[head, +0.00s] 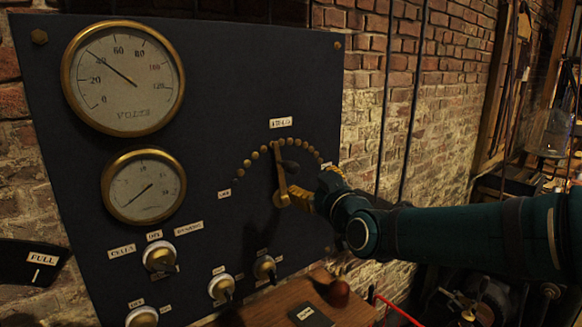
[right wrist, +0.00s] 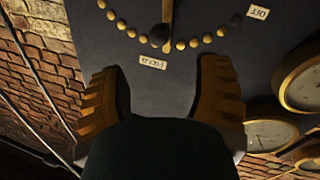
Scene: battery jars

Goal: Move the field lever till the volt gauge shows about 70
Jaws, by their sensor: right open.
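The volt gauge (head: 150,95) is the upper brass-rimmed dial on the dark panel; its needle points at about 40. The field lever (head: 280,172) is a brass arm pointing nearly straight up from its pivot, its tip at the arc of brass studs. In the right wrist view, the lever (right wrist: 168,14) and its dark knob (right wrist: 160,34) lie beyond the fingertips, in line with the gap between them. My right gripper (head: 316,187) is open, just right of the lever; its fingers (right wrist: 160,78) are wide apart with nothing between them. My left gripper is out of view.
A second, smaller gauge (head: 143,187) sits below the volt gauge. Several switch knobs line the panel's lower part. A wooden ledge (head: 255,308) with a dark red knob (head: 338,292) is below the lever. Brick wall (head: 440,100) lies right of the panel.

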